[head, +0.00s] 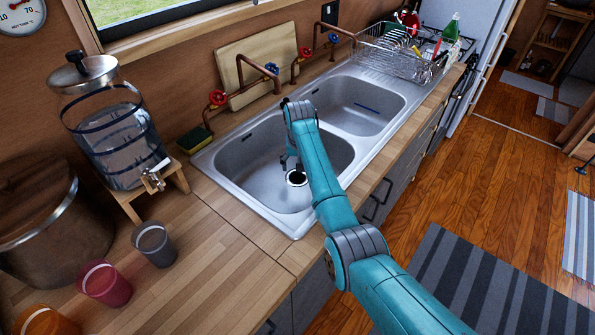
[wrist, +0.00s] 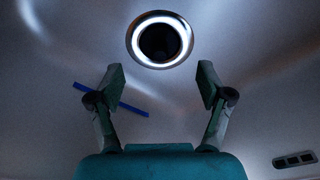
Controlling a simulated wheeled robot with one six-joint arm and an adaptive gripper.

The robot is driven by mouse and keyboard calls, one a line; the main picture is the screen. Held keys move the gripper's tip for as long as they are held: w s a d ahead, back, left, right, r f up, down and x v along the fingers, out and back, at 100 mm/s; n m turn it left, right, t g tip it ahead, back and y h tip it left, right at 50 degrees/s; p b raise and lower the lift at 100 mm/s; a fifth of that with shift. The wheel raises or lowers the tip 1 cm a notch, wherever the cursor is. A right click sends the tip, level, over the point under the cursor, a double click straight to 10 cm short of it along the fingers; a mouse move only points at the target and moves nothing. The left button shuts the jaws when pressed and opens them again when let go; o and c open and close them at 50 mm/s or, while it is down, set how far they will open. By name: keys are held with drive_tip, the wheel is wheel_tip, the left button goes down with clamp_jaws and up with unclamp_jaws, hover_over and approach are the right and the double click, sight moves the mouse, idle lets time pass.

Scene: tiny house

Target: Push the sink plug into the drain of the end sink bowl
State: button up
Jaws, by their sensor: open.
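The near, end sink bowl (head: 262,155) is grey metal. Its drain (head: 296,178) shows as a bright ring with a dark centre, and the same kind of ring (wrist: 160,39) is at the top of the wrist view. I cannot make out a separate sink plug, nor tell whether the dark centre is an open hole or a plug. My gripper (head: 290,162) hangs over the near bowl, close to the drain. In the wrist view, its two fingers (wrist: 161,79) are apart with nothing between them, and the ring lies beyond their tips.
A thin blue stick (wrist: 112,99) lies on the metal left of the drain. Copper taps (head: 262,72) stand behind the sink. A dish rack (head: 400,50) is at the far end; cups (head: 154,243) stand on the near counter.

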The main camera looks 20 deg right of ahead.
sight(298, 181)
wheel_tip(298, 181, up, 7)
drive_tip(key=s, duration=0.1)
drive_tip(key=shift+a, duration=0.1)
idle(0.6)
